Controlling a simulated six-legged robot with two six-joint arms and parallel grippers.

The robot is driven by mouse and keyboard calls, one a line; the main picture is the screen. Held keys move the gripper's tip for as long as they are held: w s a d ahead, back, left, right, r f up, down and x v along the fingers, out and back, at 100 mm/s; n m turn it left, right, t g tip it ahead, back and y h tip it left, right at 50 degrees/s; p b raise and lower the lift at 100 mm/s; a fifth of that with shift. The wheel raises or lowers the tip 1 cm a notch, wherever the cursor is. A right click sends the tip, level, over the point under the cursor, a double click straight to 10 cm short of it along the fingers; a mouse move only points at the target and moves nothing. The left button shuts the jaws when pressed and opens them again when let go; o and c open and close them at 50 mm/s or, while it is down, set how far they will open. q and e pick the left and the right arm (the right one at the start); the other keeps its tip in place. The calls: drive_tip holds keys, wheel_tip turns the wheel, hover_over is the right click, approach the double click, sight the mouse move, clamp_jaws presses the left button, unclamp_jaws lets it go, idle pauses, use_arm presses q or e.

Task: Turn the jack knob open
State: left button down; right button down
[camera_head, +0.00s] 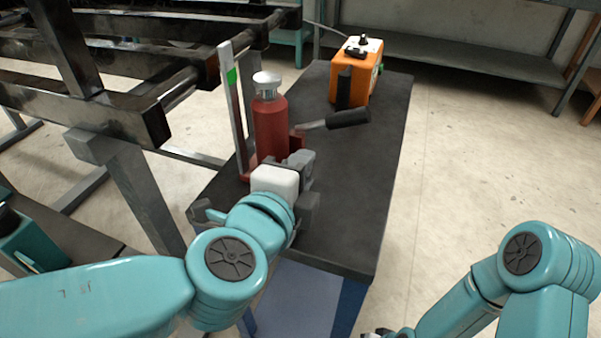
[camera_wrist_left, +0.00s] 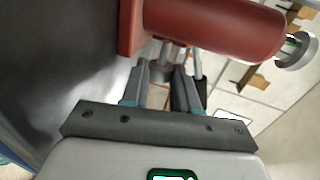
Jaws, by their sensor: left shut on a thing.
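The red bottle jack (camera_head: 271,128) stands upright on the dark bench top, with a silver cap and a lever with a black handle (camera_head: 348,118) pointing right. My left gripper (camera_head: 299,162) is low at the near side of the jack, by its base. In the left wrist view the red jack body (camera_wrist_left: 215,28) lies across the top, and my left gripper (camera_wrist_left: 161,72) is shut on a small metal knob (camera_wrist_left: 166,52) beside the base. The fingers hide most of the knob. My right gripper (camera_head: 376,333) is barely in view at the bottom edge, so its jaws cannot be judged.
An orange box (camera_head: 357,70) with a black knob on top stands farther back on the bench (camera_head: 375,165). An upright metal gauge with a green mark (camera_head: 231,76) stands left of the jack. A dark steel frame (camera_head: 130,105) crowds the left. The bench's right side is clear.

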use_arm(q)
drive_tip(key=shift+f+t, duration=0.1)
drive_tip(key=shift+t, duration=0.2)
idle(0.4)
drive_tip(key=c, duration=0.9)
unclamp_jaws()
drive_tip(key=shift+o, duration=0.2)
